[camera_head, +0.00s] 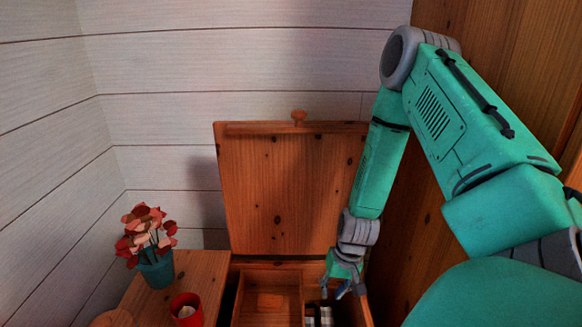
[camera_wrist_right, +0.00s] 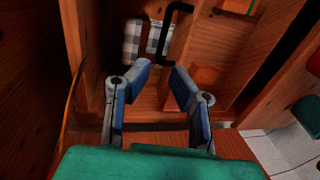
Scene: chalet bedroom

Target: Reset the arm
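My right arm comes in from the right in the head view and reaches down to a wooden chest (camera_head: 265,265) whose lid (camera_head: 290,190) stands open. My right gripper (camera_head: 343,290) is over the chest's right compartment. In the right wrist view the gripper (camera_wrist_right: 161,75) has its two fingers apart, with nothing between them. A grey-and-white checked thing (camera_wrist_right: 132,40) lies in the compartment beyond the fingertips, with a black bent bar (camera_wrist_right: 178,8) beside it. Checked things also show low in the head view (camera_head: 326,317). My left gripper is not in view.
A wooden stand (camera_head: 205,270) left of the chest holds red flowers in a teal pot (camera_head: 157,270) and a red cup (camera_head: 187,312). A wooden panel (camera_head: 410,230) rises close on the right. Pale plank walls are behind and left.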

